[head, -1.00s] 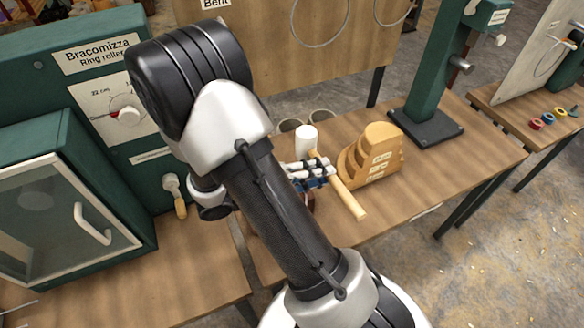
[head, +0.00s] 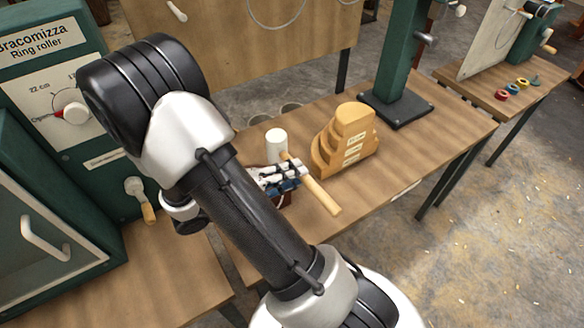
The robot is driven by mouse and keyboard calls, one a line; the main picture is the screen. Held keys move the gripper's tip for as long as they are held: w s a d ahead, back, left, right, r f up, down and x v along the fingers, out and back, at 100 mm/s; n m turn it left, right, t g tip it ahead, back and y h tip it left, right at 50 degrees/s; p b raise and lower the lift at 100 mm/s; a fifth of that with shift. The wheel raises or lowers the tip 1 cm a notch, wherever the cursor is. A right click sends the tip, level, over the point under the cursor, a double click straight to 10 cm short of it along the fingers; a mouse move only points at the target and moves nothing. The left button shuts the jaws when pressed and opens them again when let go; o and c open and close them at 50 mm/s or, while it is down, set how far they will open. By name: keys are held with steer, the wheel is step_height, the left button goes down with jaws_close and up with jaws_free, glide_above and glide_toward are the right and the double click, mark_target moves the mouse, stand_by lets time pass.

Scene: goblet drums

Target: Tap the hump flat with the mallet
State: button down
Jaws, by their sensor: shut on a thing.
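A mallet with a white head (head: 277,144) and a pale wooden handle (head: 322,198) shows in the head view, over the middle bench. My gripper (head: 287,178) is shut on its handle, close below the head. The handle slants down to the right past the fingers. I cannot tell how high the mallet is above the bench. I cannot make out the hump; my arm covers much of the bench to the left of the gripper. A small dark reddish-brown patch below the gripper is too hidden to identify.
A stepped wooden block (head: 347,143) stands close to the right of the mallet. Two round rims show behind the mallet head. A green post on a dark base plate (head: 396,109) stands farther back. The green ring roller (head: 62,85) stands at left. The bench's right part (head: 440,127) is clear.

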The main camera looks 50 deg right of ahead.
step_height(320, 180, down, 6)
steer(key=b, duration=0.2)
step_height(320, 180, up, 7)
steer(key=p, duration=0.8)
steer(key=shift+r, duration=0.1)
